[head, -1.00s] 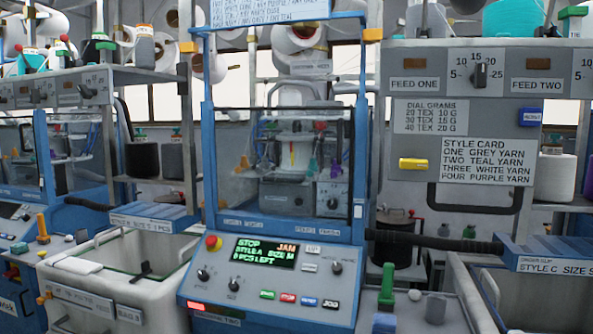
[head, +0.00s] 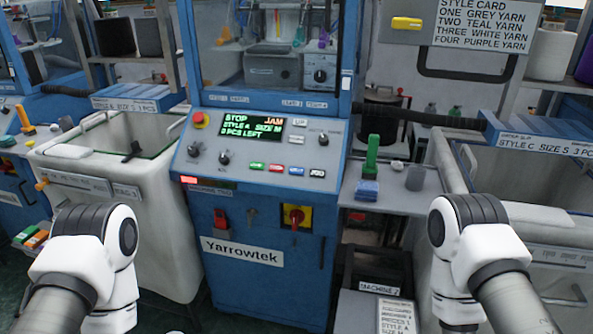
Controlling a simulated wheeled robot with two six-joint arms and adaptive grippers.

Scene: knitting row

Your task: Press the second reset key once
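The middle blue machine has a sloped grey control panel (head: 262,151) facing me. The lit display (head: 252,128) reads STOP, JAM, style A, size M, 3 pcs left. A red light (head: 189,180) glows at the panel's lower left. Links of both my arms show at the lower left and right; neither gripper is in view.
A red stop knob (head: 199,119) sits on the panel's left. A grey bin (head: 118,150) stands left of the machine. On the right shelf stand a green-handled tool (head: 371,158) and a grey cylinder (head: 415,178). The space before the panel is clear.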

